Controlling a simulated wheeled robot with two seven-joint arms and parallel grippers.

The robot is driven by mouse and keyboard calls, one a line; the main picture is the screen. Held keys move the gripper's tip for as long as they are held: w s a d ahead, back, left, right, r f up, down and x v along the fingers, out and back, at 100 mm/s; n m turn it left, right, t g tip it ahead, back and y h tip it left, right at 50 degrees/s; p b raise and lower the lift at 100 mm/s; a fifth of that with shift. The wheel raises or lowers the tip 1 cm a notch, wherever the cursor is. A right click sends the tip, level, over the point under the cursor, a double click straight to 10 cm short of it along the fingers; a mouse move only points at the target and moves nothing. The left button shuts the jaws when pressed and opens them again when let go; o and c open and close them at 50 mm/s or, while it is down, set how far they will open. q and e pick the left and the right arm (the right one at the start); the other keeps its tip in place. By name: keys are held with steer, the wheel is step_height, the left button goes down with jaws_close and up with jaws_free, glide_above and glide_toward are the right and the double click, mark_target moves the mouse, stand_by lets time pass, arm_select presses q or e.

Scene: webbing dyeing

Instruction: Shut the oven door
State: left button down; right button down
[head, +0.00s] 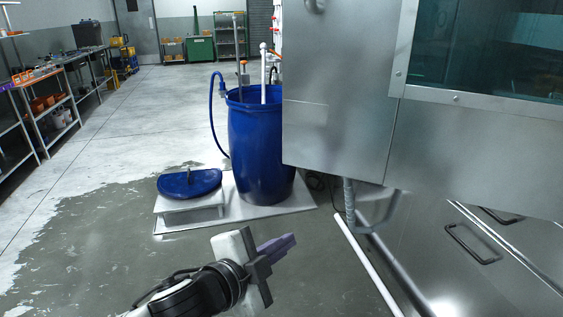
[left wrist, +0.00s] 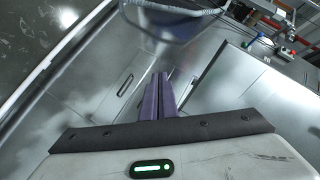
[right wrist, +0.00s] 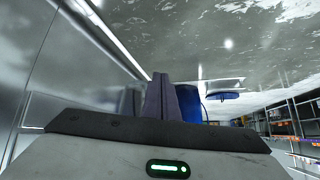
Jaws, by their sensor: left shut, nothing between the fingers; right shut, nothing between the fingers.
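The steel oven (head: 455,140) fills the right of the head view, with a dark glass window (head: 490,50) in its upper part. A plain steel panel (head: 340,90) with a rounded fitting at its top stands left of the window. I cannot tell from here which edge is hinged or how far the door stands open. My left gripper (head: 288,243) is low in front, left of the oven and apart from it, its purple fingers together and empty. They also show in the left wrist view (left wrist: 157,92). My right gripper (right wrist: 161,92) shows only in its wrist view, fingers together and empty.
A blue barrel (head: 262,150) with a hose and a blue lid (head: 189,184) on a low stand are left of the oven. Steel lower fronts with black handles (head: 472,244) lie below the oven. Shelves (head: 50,105) line the far left.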

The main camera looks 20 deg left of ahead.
arm_select(q)
steer(key=a+r+m+t+y+b, duration=0.1)
steer(key=a+r+m+t+b, duration=0.15)
steer(key=r, duration=0.45)
steer(key=a+r+m+t+y+b, duration=0.1)
steer(key=a+r+m+y, duration=0.1)
steer(key=a+r, duration=0.3)
steer(key=b, duration=0.3)
glide_toward(286, 138)
steer(key=shift+t, duration=0.25)
steer(key=w, duration=0.5)
steer(key=shift+w+d+f, duration=0.1)
steer(key=shift+f, duration=0.1)
steer(key=shift+w, duration=0.65)
